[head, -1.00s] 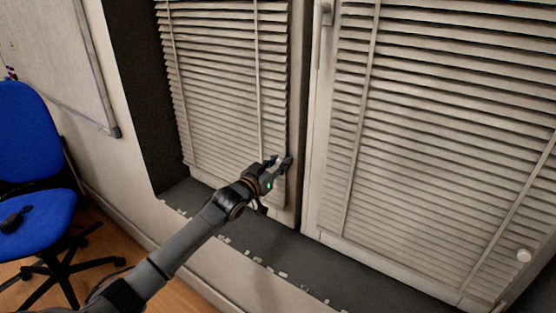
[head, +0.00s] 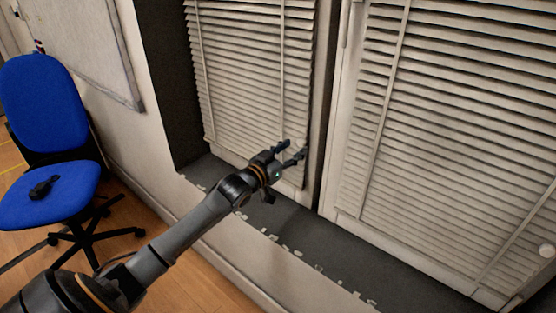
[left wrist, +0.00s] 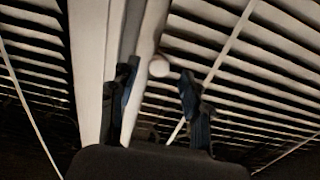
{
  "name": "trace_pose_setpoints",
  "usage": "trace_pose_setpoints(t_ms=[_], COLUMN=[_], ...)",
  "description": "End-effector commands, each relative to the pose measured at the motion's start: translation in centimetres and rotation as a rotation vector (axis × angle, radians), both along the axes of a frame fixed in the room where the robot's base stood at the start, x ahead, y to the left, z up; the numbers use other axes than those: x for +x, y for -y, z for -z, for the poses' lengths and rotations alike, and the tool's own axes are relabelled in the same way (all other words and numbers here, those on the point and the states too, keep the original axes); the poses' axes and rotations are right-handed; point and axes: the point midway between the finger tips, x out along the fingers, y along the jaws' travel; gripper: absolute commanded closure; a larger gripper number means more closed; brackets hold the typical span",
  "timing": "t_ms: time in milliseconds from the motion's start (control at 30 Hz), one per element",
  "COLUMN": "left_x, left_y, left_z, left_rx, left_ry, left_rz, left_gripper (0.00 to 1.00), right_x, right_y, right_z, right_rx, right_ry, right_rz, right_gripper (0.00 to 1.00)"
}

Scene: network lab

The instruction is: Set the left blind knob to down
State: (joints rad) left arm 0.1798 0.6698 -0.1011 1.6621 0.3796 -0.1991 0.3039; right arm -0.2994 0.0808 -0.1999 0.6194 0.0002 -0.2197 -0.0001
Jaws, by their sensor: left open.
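The left blind (head: 235,80) hangs closed over the left window in the head view. A small round pale knob (left wrist: 159,66) shows in the left wrist view, in front of the slats beside a pale vertical post. My left gripper (head: 295,149) is open and empty near the blind's lower right corner. In the left wrist view its two fingers (left wrist: 156,77) stand apart, with the knob between their tips in the picture. Whether they touch it I cannot tell. My right gripper is out of view.
The right blind (head: 450,130) has its own round knob (head: 546,250) at the right edge. A dark window sill (head: 300,222) runs below both blinds. A blue office chair (head: 45,115) with a small dark object (head: 43,187) on its seat stands at the left.

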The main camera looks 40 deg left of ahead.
Motion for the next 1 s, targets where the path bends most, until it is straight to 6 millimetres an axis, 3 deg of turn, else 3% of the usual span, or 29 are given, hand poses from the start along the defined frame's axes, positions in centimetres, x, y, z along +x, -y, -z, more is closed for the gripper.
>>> trace_pose_setpoints(t_ms=[200,400,1000], left_x=[-4.3,-6.7,-7.4], left_y=[-0.3,-0.5,-0.6], left_z=[0.2,0.1,0.0], left_rx=[-0.001,-0.001,-0.001], left_ry=[-0.003,-0.003,-0.001], left_rz=[0.001,0.000,0.000], left_gripper=[0.52,0.52,0.52], right_x=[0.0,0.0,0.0], right_y=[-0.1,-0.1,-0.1], right_z=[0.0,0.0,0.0], right_rx=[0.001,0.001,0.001], right_ry=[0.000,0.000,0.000], right_rz=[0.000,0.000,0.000], right_gripper=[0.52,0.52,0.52])
